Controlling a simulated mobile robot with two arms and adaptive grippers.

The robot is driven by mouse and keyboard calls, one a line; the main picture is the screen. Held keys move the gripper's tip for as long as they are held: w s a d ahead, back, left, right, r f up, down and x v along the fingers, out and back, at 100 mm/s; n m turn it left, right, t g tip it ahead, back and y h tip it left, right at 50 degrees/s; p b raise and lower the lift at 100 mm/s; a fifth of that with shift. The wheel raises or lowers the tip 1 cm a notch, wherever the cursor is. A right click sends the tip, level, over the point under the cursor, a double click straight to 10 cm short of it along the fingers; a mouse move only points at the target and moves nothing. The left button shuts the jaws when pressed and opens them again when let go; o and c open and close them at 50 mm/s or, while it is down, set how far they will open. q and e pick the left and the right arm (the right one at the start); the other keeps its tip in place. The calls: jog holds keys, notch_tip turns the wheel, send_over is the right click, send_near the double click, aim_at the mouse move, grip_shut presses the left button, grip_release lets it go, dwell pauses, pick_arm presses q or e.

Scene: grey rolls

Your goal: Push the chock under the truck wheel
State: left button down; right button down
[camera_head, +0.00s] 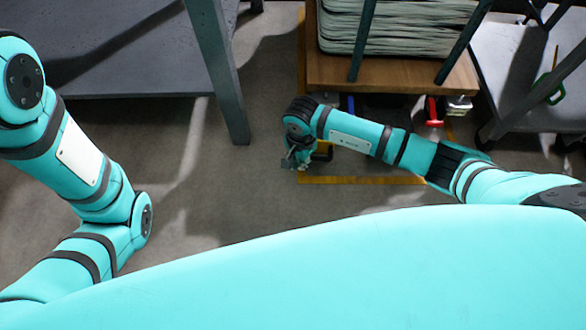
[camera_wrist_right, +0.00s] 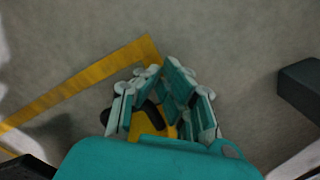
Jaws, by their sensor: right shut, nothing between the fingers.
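My right gripper (camera_head: 297,163) is low over the floor in the head view, left of the wooden truck deck. In the right wrist view my right gripper (camera_wrist_right: 165,85) has its fingers shut with nothing between them. A yellow and black object, apparently the chock (camera_head: 322,152), lies right beside the gripper in the head view. In the right wrist view the chock (camera_wrist_right: 150,118) is partly hidden behind the fingers; I cannot tell whether they touch it. The loaded truck (camera_head: 400,73) has a wooden deck. I cannot make out its wheel. My left gripper is out of view.
Yellow floor tape (camera_head: 362,180) makes a corner near the gripper; it also shows in the wrist view (camera_wrist_right: 90,80). A grey table leg (camera_head: 222,85) stands to the left. Red-handled tools (camera_head: 433,112) lie by the truck. A grey bench (camera_head: 515,60) is at right.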

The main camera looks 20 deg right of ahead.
aim_at(325, 146)
jog(key=shift+w+d, duration=0.15)
jog(key=shift+d, duration=0.1)
jog(key=shift+w+d+r, duration=0.15)
jog(key=shift+w+d, duration=0.05)
jog(key=shift+d, duration=0.1)
jog(key=shift+w+d, duration=0.25)
jog(key=shift+d, duration=0.25)
jog(key=shift+a, duration=0.1)
